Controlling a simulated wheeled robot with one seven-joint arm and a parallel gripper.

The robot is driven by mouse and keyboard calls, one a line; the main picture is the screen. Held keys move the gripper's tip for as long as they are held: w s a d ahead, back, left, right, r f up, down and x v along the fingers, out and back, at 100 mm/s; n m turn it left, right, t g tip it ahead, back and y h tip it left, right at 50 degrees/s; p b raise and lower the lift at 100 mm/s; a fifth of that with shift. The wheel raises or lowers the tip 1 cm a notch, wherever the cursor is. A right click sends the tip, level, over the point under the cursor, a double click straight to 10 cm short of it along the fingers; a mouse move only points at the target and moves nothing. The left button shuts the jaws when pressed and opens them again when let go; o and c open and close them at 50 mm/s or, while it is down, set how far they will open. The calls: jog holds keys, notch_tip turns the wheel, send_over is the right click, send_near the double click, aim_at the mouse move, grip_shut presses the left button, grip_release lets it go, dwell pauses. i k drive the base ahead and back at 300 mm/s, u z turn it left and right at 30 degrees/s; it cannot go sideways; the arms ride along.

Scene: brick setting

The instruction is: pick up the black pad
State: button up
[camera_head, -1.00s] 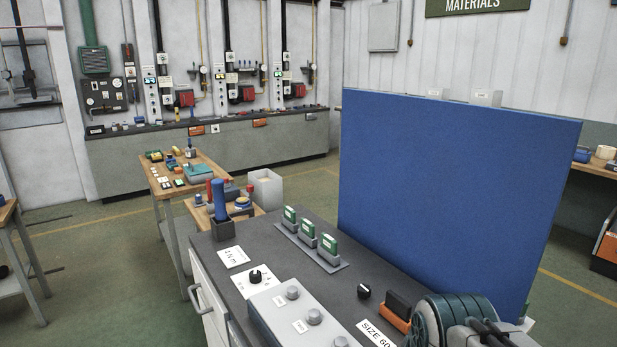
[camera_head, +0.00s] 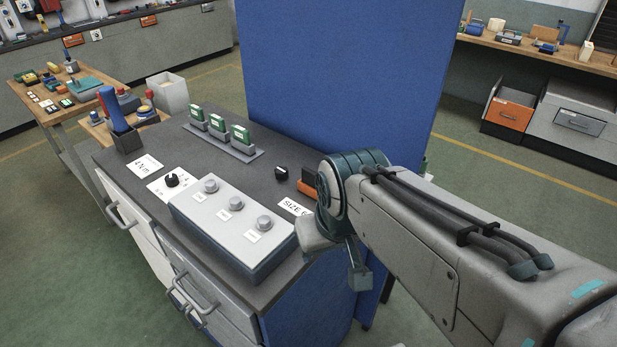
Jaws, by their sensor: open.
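The black pad (camera_head: 310,172) stands in an orange holder (camera_head: 308,188) on the dark counter top, near its right edge. My arm's teal joint hides its right part in the head view. My gripper (camera_head: 357,272) shows only in part below that joint, in front of the counter's right end. One finger hangs down and the rest is hidden by my arm. The jaws are open and empty, apart from the pad.
A small black knob (camera_head: 281,173) is left of the pad. A grey box with several knobs (camera_head: 233,213) and a row of green-topped pieces in a grey rack (camera_head: 222,135) share the counter. A tall blue panel (camera_head: 345,75) rises behind.

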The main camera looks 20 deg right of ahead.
aim_at(307, 175)
jog(key=k, duration=0.5)
jog(key=z, duration=1.4)
jog(key=i, duration=0.95)
jog(key=u, duration=1.95)
